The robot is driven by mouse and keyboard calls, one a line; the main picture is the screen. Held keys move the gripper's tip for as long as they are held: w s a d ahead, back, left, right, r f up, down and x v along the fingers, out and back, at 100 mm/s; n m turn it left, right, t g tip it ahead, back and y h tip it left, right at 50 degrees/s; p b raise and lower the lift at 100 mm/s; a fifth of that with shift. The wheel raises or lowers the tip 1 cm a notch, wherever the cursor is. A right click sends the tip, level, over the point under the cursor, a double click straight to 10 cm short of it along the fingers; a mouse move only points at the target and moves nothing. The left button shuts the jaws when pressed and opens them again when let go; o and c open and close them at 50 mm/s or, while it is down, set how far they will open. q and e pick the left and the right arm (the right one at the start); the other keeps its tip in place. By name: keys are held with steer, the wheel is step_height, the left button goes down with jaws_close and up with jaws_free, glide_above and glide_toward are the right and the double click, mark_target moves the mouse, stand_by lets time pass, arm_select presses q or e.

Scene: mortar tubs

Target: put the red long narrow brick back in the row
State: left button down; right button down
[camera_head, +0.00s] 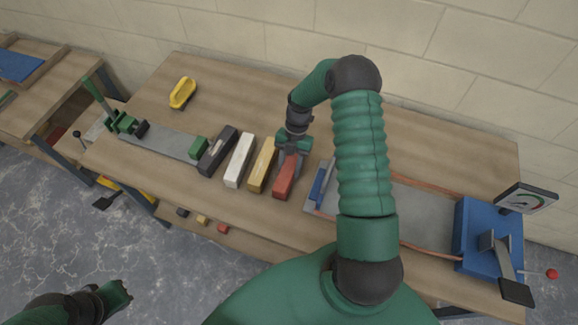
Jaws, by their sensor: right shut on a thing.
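The red long narrow brick (285,179) is at the right end of a row of bricks, beside the tan-yellow brick (261,166) and roughly parallel to it. My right gripper (291,151) comes down over its far part and is shut on it. I cannot tell whether the brick touches the table. The row also holds a white brick (238,161) and a black brick (217,152) to the left. My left gripper (117,296) is low at the left, over the floor, away from the bench; its fingers are too unclear to read.
The wooden bench (225,92) has free room behind the row. A green clamp (128,124) on a grey plate is left, with a yellow-handled tool (183,93) behind. A blue press (478,235) with a dial (527,199) is right. Small blocks (202,219) show on a lower shelf.

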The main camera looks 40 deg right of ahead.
steer(key=shift+f, duration=0.25)
steer(key=c, duration=1.2)
jaws_free()
steer(key=o, duration=0.4)
steer(key=shift+a, duration=0.1)
steer(key=shift+o, duration=0.2)
steer(key=b+v, duration=0.2)
steer(key=v, duration=1.5)
steer(key=s+a+m+t+h, duration=0.1)
steer(key=a+m+h, duration=0.2)
steer(key=a+m, duration=0.85)
steer(key=s+a+m+t+h, duration=0.1)
steer(key=s+a+m+t, duration=0.2)
steer(key=s+a+m, duration=0.6)
steer(key=a+m, duration=0.1)
steer(key=m, duration=0.2)
steer(key=shift+s+a+f+t, duration=0.3)
steer(key=shift+s+a+f, duration=0.05)
